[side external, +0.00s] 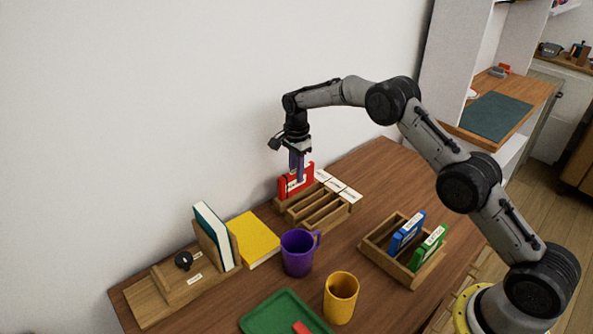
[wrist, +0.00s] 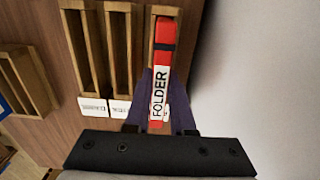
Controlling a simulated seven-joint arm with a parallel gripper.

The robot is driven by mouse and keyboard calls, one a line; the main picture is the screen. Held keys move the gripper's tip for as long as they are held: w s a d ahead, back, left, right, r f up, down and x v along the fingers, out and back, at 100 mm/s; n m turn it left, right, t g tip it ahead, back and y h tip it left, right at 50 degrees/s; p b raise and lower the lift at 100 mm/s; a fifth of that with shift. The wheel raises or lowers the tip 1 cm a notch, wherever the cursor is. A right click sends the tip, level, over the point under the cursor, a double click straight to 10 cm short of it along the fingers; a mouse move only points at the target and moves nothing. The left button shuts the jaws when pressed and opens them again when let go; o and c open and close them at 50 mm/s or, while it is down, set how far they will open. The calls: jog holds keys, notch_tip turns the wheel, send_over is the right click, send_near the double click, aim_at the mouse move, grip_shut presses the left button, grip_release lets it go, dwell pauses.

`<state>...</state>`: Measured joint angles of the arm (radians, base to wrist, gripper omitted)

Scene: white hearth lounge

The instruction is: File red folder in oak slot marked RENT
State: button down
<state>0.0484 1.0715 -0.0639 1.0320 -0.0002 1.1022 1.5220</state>
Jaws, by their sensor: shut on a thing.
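The red folder (side external: 296,183) is upright between the purple fingers of my gripper (side external: 297,168). In the wrist view, the folder (wrist: 164,50) shows its FOLDER label, with my fingers (wrist: 161,100) on either side. The oak rack (side external: 320,213) has several slots, with white label cards (side external: 336,185) along one end. The folder lines up with the end slot, leftmost in the side view and rightmost in the wrist view (wrist: 137,40). It looks at least partly inside; its depth is unclear. The other slots look empty. The card writing is unreadable, and the folder's end partly hides its slot's card.
A second wooden rack (side external: 377,252) holds a blue folder (side external: 407,232) and a green folder (side external: 429,247). A purple mug (side external: 298,253), yellow mug (side external: 340,298), green tray (side external: 262,316), yellow book (side external: 255,240) and wooden book stand (side external: 148,297) occupy the front. The wall is close behind the rack.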

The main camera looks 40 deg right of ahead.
jog(key=shift+f, duration=0.25)
jog(key=c, duration=0.7)
grip_release()
jog(key=shift+f, duration=0.1)
